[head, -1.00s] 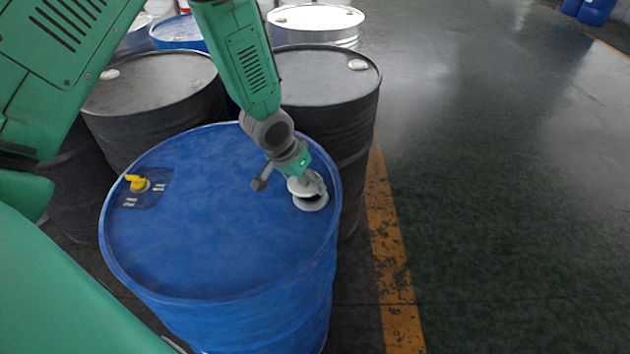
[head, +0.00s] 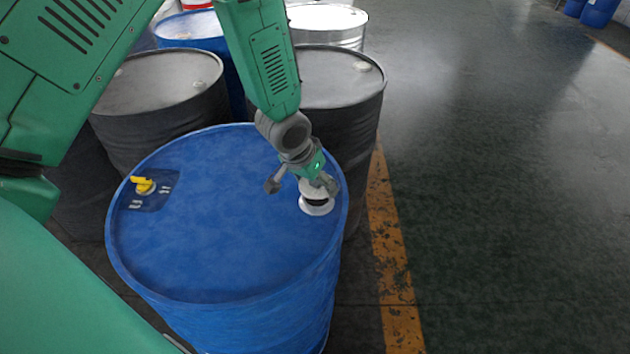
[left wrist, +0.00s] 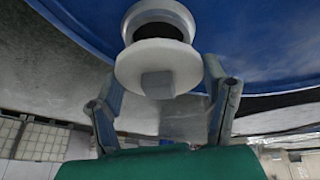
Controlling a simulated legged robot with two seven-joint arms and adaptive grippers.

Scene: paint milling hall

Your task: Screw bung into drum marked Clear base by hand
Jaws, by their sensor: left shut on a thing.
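The blue drum (head: 220,250) stands upright in front of me. Near its right rim is a white-necked bung hole (head: 317,208) with a dark opening. My left gripper (head: 313,187) is over that hole, shut on the white bung (head: 309,190). In the left wrist view the bung (left wrist: 158,66) is a round disc with a square lug, between the fingers of the gripper (left wrist: 163,85). Beyond it the white neck and dark hole (left wrist: 158,28) show, partly covered; the bung looks above and offset from the hole. My right gripper is out of view.
Black drums (head: 160,85) (head: 335,80) stand close behind. A yellow floor line (head: 390,240) runs at the right; the floor beyond is clear.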

